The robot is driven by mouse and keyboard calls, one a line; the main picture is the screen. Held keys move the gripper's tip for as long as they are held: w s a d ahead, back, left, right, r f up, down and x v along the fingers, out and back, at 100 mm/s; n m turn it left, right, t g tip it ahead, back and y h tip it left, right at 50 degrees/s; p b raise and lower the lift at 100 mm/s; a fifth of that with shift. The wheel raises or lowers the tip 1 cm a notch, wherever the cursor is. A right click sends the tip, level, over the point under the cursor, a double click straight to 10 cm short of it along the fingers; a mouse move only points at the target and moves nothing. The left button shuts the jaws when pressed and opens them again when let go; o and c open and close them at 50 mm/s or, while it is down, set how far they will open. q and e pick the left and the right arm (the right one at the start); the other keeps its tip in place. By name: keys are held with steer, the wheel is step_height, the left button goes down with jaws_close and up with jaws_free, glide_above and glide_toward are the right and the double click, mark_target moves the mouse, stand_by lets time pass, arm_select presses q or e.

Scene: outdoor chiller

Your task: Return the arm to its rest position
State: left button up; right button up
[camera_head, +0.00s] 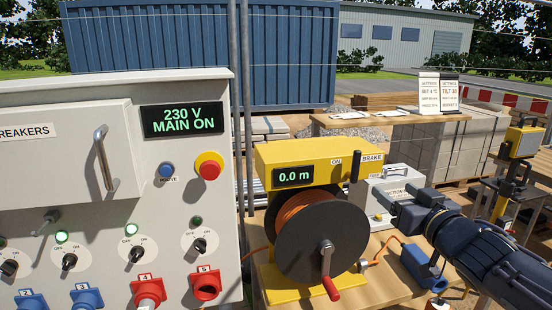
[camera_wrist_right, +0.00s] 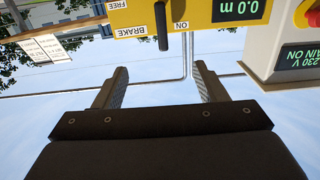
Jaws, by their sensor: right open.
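My right arm comes in from the right in the head view. Its dark gripper (camera_head: 385,208) is just right of the cable reel (camera_head: 318,240). In the right wrist view, which is upside down, the two fingers (camera_wrist_right: 160,75) stand apart with nothing between them. The black brake lever (camera_wrist_right: 163,30) shows beyond the fingertips, apart from them. In the head view the lever (camera_head: 355,167) stands upright by the ON and BRAKE labels. My left gripper is not in view.
The yellow reel housing (camera_head: 320,150) reads 0.0 m; its red-handled crank (camera_head: 328,272) hangs down. A grey breaker cabinet (camera_head: 110,90) reads 230 V MAIN ON at left. A wooden bench (camera_head: 390,285) carries the reel. A yellow-topped stand (camera_head: 520,145) is at far right.

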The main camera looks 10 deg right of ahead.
steer(key=s+a+f+m+g+h, duration=0.3)
steer(key=s+f+g, duration=0.4)
steer(key=s+f, duration=0.6)
steer(key=s+a+f+n+g+y, duration=0.1)
steer(key=s+a+f+g+y, duration=0.4)
steer(key=s+a+f, duration=0.4)
steer(key=shift+s+a+f+y, duration=0.25)
steer(key=shift+s+a, duration=0.2)
steer(key=shift+s, duration=0.8)
